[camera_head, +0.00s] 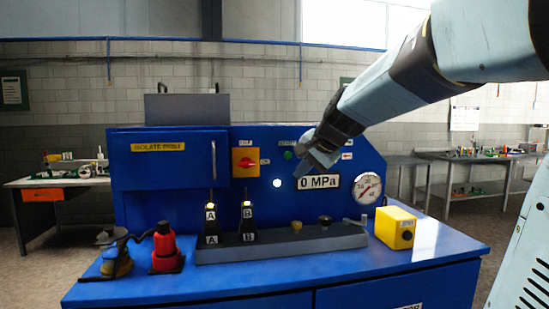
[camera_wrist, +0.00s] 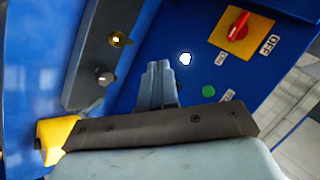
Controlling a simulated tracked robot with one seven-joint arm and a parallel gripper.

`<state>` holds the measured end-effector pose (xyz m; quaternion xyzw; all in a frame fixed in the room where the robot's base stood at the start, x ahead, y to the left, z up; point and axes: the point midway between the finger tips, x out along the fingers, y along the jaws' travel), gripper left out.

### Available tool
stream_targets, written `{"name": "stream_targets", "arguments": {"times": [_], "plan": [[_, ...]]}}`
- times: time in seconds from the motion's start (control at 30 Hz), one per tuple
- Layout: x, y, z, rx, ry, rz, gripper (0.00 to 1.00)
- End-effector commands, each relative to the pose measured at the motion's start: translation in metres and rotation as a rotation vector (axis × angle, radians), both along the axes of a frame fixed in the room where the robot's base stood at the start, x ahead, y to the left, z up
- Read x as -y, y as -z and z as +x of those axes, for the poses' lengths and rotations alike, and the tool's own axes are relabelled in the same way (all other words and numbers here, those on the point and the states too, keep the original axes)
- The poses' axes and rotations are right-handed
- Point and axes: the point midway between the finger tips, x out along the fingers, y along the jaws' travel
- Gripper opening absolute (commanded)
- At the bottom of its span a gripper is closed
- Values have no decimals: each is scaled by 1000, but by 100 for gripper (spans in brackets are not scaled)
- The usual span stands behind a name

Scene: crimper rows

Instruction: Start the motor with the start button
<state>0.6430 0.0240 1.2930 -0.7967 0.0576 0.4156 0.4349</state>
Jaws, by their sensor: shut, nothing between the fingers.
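The blue machine's upright panel (camera_head: 225,190) carries a green round button (camera_head: 288,155) with a small label above it, too small to read. The green button also shows in the wrist view (camera_wrist: 208,91), to the right of my fingers. My gripper (camera_head: 308,168) is shut and empty, in front of the panel, just right of the green button in the head view. In the wrist view my shut fingertips (camera_wrist: 158,66) point at the panel; whether they touch it cannot be told. My gripper hides part of the panel behind it.
Near the button are a lit white lamp (camera_head: 277,182), a red rotary switch on a yellow plate (camera_head: 245,162), a "0 MPa" display (camera_head: 319,182) and a gauge (camera_head: 367,187). Below stand levers A (camera_head: 211,218) and B (camera_head: 247,218), and a yellow box (camera_head: 395,228).

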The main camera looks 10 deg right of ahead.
Motion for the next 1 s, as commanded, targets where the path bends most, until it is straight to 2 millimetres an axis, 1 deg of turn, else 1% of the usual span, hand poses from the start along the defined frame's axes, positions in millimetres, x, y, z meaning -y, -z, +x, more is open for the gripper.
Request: {"name": "stream_targets", "arguments": {"times": [0.03,0.1,0.23,0.37,0.63,0.77,0.87,1.0], "plan": [[4,-3,17,2,32,40,0],[7,-8,34,7,70,88,0],[12,-14,54,16,115,144,0],[14,-16,61,19,129,163,0],[14,-16,61,19,129,163,0],[14,-15,64,18,128,162,0],[14,-15,70,18,128,162,0],[14,-15,85,18,128,162,0]]}}
